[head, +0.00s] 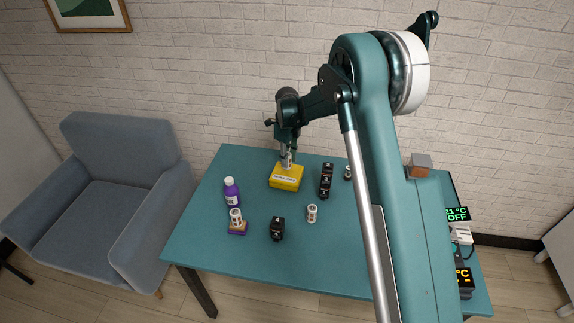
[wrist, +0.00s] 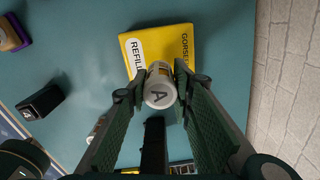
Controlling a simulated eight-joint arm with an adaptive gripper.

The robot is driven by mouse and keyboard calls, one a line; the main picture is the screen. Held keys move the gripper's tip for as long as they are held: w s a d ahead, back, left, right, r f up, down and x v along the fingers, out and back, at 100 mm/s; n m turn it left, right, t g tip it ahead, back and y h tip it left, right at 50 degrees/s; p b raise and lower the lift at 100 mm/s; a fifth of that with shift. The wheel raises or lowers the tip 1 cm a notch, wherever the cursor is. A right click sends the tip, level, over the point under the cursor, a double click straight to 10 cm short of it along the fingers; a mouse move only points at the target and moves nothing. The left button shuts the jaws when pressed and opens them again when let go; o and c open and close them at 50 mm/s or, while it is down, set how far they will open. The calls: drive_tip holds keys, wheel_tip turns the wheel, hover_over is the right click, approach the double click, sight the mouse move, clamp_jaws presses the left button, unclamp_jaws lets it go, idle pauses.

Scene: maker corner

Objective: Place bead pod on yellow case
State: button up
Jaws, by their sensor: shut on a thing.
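A small white-grey bead pod (wrist: 159,95) marked "A" on its end is pinched between the fingertips of my gripper (wrist: 161,88) in the wrist view. It overlaps the near edge of the yellow case (wrist: 150,48), which bears "REFILL" and "GORSE" lettering. In the head view my gripper (head: 287,153) points down with the pod (head: 287,163) over the yellow case (head: 286,182) at the back left of the table. I cannot tell whether the pod touches the case top.
On the teal table (head: 270,263), a purple bottle (head: 232,192) stands left of the case. A pod (head: 236,216) stands on a purple-sided block. Another pod (head: 311,213) and a black block (head: 277,229) stand in front. Dark numbered blocks (head: 326,181) stand to the right.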

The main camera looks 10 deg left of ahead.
drive_tip(key=shift+f, duration=1.6)
drive_tip(key=shift+f, duration=0.15)
drive_tip(key=o, duration=0.9)
wheel_tip(320, 180, up, 12)
drive_tip(key=shift+r, duration=0.15)
